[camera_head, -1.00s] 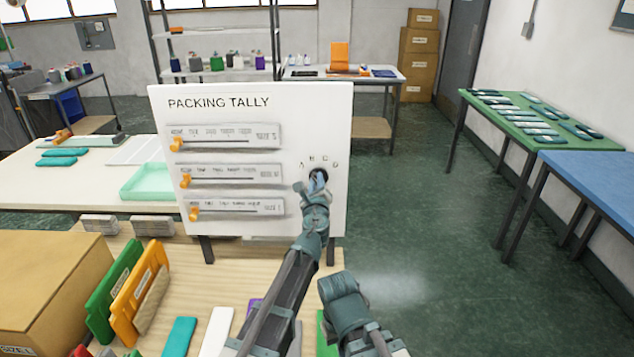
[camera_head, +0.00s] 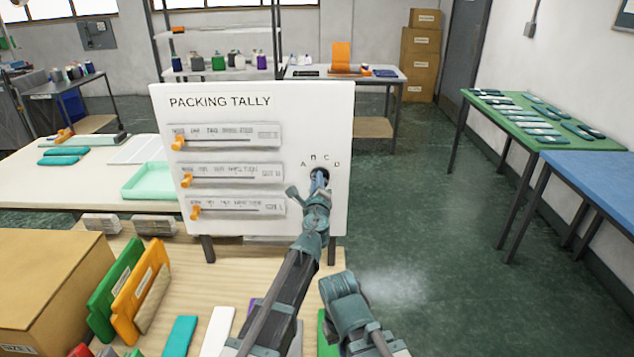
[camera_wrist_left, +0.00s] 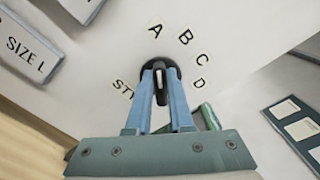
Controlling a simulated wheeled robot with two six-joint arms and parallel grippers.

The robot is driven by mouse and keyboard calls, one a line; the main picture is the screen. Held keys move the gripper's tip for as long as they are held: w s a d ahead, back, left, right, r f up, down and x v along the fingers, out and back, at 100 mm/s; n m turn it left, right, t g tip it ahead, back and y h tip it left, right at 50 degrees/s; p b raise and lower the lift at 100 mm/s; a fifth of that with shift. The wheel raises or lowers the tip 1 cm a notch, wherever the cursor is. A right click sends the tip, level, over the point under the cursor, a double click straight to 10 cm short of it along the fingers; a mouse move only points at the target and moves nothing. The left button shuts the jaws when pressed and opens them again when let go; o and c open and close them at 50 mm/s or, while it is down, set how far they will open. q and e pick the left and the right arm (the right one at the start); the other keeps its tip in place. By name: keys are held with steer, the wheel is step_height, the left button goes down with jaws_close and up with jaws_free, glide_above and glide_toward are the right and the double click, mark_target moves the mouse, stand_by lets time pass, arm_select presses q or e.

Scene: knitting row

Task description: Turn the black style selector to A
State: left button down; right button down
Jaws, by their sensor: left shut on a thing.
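The black style selector (camera_wrist_left: 158,71) is a dark round knob with a pale mark, low on the right of the white PACKING TALLY board (camera_head: 240,104). The letters A, B, C and D arc around it. In the left wrist view the pale mark points up, roughly at the letter A (camera_wrist_left: 155,30). My left gripper (camera_wrist_left: 160,72) is shut on the knob, one blue finger on each side. The gripper also shows in the head view (camera_head: 319,178), where it covers much of the knob.
Three orange sliders, such as the top one (camera_head: 178,143), sit left on the board. A cardboard box (camera_head: 50,280) and a green and an orange holder (camera_head: 140,290) stand at left on the wooden table. The floor right of the board is clear.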

arm_select(q)
steer(key=c, duration=0.8)
jaws_free()
steer(key=shift+s, duration=0.15)
